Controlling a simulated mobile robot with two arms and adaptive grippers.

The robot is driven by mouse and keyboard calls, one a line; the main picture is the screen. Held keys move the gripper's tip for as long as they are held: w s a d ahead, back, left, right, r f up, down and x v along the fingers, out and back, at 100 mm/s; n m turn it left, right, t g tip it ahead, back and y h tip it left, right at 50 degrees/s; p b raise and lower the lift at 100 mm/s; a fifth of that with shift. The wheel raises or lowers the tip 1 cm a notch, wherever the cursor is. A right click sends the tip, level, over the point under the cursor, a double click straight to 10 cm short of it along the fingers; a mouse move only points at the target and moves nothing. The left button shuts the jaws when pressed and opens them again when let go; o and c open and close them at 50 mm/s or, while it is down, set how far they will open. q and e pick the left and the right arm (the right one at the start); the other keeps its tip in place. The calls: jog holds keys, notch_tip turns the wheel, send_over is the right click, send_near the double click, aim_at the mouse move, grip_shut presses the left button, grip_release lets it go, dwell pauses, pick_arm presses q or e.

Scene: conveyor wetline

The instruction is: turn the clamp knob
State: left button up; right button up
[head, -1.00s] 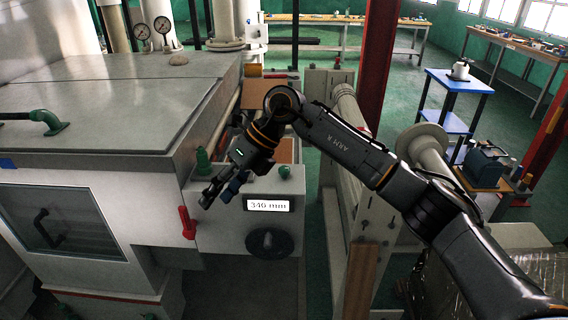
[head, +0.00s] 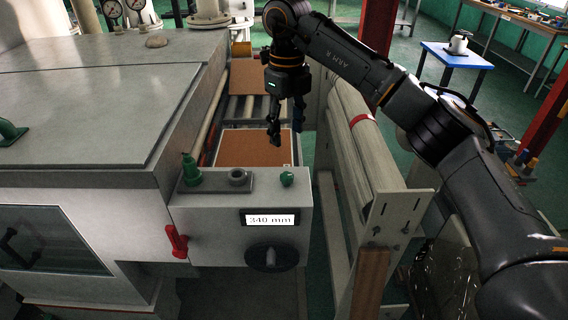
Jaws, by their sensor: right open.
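A grey control box (head: 215,222) at the machine's end carries several controls. A black round knob (head: 272,257) sits on its front below a display reading 340 mm (head: 270,219). A small green knob (head: 287,179) stands on its top right. A green upright fitting (head: 191,170) and a grey round socket (head: 238,177) share a plate on its top left. A red lever (head: 176,242) is on its left front. No label shows which is the clamp knob. My right gripper (head: 287,128) is open and empty, pointing down behind the box, above a brown board. My left gripper is not in view.
Brown boards (head: 243,148) lie on the rollers behind the box. A grey machine cover (head: 95,100) fills the left. A long roller on a frame (head: 352,140) stands to the right. A blue table (head: 458,55) is farther back.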

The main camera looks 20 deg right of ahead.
jog(key=p, duration=0.2)
send_over(287, 175)
notch_tip(287, 175, down, 5)
jog(key=shift+s+f, duration=0.1)
jog(key=shift+s, duration=0.05)
jog(key=f, duration=0.3)
jog(key=shift+w+f+p, duration=0.15)
jog(key=shift+w+p, duration=0.05)
jog(key=shift+p, duration=0.2)
notch_tip(287, 175, down, 2)
jog(key=shift+f+p, duration=0.15)
jog(key=shift+p, duration=0.2)
jog(key=shift+f, duration=0.65)
jog(key=c, duration=0.6)
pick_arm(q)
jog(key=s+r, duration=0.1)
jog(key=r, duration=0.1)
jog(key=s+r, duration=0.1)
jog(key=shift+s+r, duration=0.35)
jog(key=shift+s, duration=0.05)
pick_arm(e)
grip_shut()
